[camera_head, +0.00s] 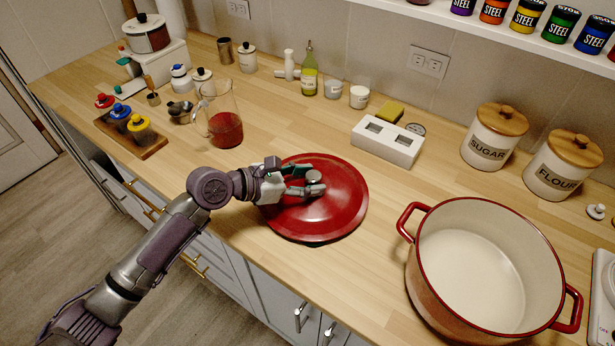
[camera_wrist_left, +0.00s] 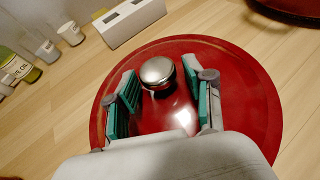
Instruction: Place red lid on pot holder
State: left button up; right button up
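The red lid (camera_head: 345,200) lies on the wooden counter and has a round metal knob (camera_head: 313,177) at its centre. A dark edge of something shows under its front rim, perhaps the pot holder (camera_head: 316,244); the rest is hidden. My left gripper (camera_head: 305,180) is over the lid, its fingers on either side of the knob. In the left wrist view the lid (camera_wrist_left: 245,90) fills the middle, and the knob (camera_wrist_left: 158,71) sits between the open fingertips with a gap on each side. My right gripper is not in view.
A large red-rimmed pot (camera_head: 480,270) stands open to the right. A white block with slots (camera_head: 388,141) is behind the lid. A glass jug with red liquid (camera_head: 222,120) is behind and left. Sugar (camera_head: 494,137) and flour (camera_head: 562,166) canisters stand at the back right.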

pick_arm(q)
jog(key=shift+r, duration=0.1)
jog(key=b+v, duration=0.1)
jog(key=v, duration=1.1)
jog(key=shift+r, duration=0.15)
dwell(0.3)
